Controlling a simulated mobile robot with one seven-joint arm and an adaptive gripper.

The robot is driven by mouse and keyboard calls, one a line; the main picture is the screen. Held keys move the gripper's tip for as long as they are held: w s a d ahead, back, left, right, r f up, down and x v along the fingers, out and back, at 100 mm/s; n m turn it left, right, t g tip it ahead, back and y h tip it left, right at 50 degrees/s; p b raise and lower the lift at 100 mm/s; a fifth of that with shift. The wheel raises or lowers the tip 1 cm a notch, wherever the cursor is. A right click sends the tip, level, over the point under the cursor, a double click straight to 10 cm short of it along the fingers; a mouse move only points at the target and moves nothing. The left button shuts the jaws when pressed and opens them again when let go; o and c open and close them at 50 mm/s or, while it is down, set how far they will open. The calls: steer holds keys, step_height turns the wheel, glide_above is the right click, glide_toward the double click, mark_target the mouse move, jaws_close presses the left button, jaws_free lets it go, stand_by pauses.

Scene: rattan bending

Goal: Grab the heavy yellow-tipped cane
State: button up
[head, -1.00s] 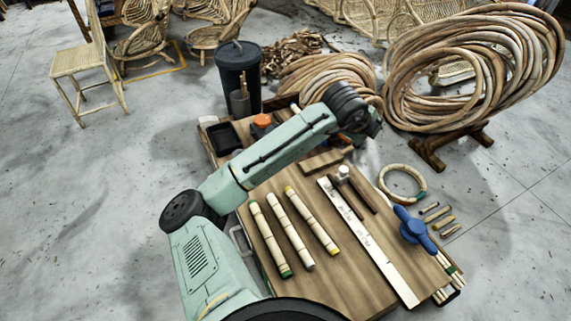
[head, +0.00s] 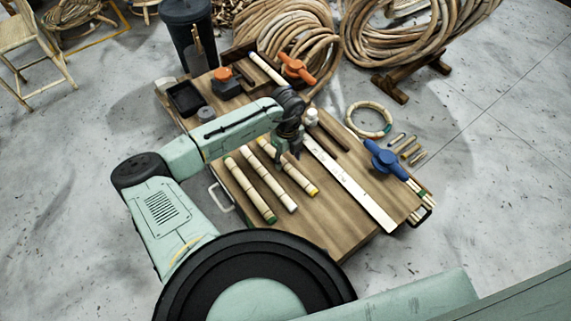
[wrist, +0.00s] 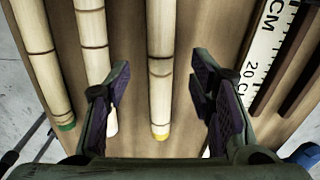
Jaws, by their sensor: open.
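The yellow-tipped cane (head: 296,178) is a pale jointed stick lying on the wooden bench, its yellow end toward the front. In the wrist view the cane (wrist: 161,100) runs lengthwise through the middle of the gap between my fingers, its yellow tip near the palm. My gripper (wrist: 160,68) is open, one dark-padded finger on each side of the cane and neither visibly touching it. I cannot tell how far the fingertips are above the bench. In the head view my gripper (head: 287,156) points down over the cane and hides part of it.
A white-tipped cane (head: 270,182) and a green-tipped cane (head: 250,187) lie close on the left. A long ruler (head: 350,185) lies on the right. A blue-handled tool (head: 384,158) and a cane ring (head: 368,119) are farther right. Bare bench lies in front of the canes.

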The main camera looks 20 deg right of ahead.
mark_target(287, 164)
step_height(287, 164, down, 4)
steer(key=shift+f, duration=0.15)
steer(key=shift+c, duration=0.3)
jaws_close()
stand_by(0.4)
